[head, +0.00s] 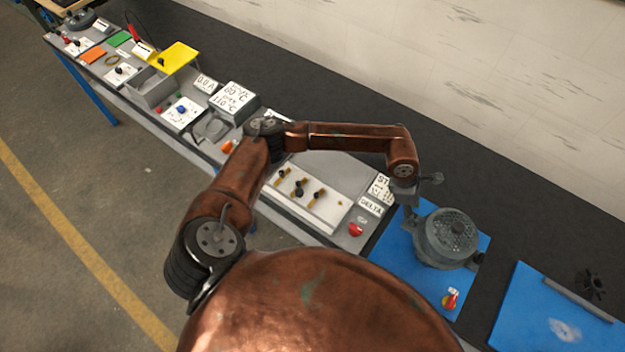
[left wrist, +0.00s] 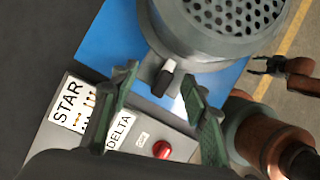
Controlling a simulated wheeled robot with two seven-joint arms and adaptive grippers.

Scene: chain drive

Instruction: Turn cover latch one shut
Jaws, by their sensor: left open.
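The round grey housing with its perforated cover (head: 452,232) stands on a blue mat at the right of the bench in the head view; the cover (left wrist: 235,14) fills the top of the left wrist view. A small latch with a dark and pale knob (left wrist: 166,76) sticks out from the housing's rim. My left gripper (left wrist: 159,77) is open, its green-grey fingers on either side of the latch in the picture; contact cannot be told. In the head view my left gripper (head: 411,203) is at the housing's left side. My right gripper (left wrist: 258,65) shows small, open and empty.
A panel with STAR and DELTA labels (head: 371,206) and a red button (head: 356,230) lies left of the housing. A red-yellow knob (head: 450,299) is in front.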

